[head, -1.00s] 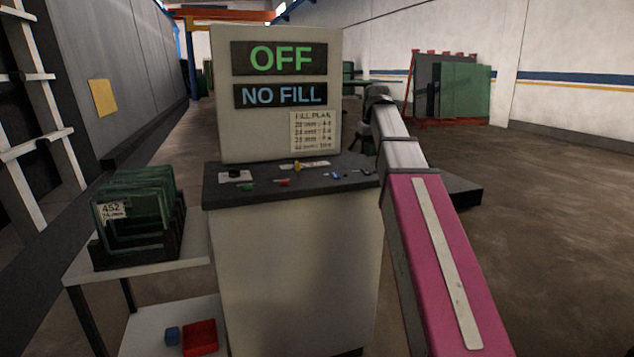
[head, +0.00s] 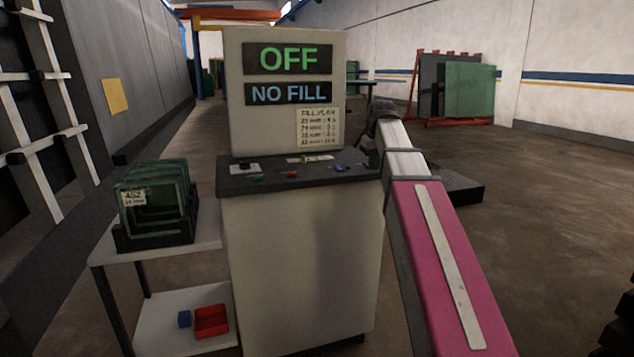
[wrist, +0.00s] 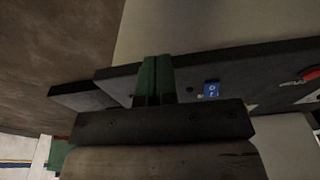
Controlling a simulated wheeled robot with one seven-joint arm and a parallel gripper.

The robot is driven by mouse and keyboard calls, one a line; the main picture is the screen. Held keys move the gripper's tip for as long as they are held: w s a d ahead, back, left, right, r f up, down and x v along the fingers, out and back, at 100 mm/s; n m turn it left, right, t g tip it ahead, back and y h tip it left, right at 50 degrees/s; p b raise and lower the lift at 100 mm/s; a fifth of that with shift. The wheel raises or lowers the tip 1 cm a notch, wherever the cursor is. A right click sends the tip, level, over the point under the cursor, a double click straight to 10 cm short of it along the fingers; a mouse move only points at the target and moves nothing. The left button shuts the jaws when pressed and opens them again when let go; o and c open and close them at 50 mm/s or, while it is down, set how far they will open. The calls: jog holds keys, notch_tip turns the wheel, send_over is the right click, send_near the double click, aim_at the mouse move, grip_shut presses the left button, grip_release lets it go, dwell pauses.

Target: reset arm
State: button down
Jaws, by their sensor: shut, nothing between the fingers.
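My gripper (wrist: 153,80) shows in the wrist view with its two green fingers together and nothing between them. It is close to the dark top of the control cabinet, near a blue switch (wrist: 211,90) and a red knob (wrist: 309,74); whether it touches the panel I cannot tell. In the head view my pink and silver arm reaches to the right side of the control cabinet (head: 300,255), and the fingers are hidden behind the arm. The cabinet's displays (head: 288,75) read OFF and NO FILL.
Glass sheets on a red rack (head: 455,90) stand far back right. Open floor lies right of the cabinet.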

jog(key=s+f+m, duration=0.1)
jog(key=s+f, duration=0.2)
jog(key=f, duration=0.9)
jog(key=s+f+m, duration=0.1)
jog(key=s+f, duration=0.3)
jog(key=f, duration=0.8)
jog(key=s+f, duration=0.7)
jog(key=f, duration=0.3)
jog(key=s+f+m+g, duration=0.1)
jog(key=s+f, duration=0.6)
jog(key=f, duration=0.2)
jog(key=shift+f+g, duration=0.3)
jog(key=shift+f, duration=0.05)
jog(key=shift+w, duration=0.15)
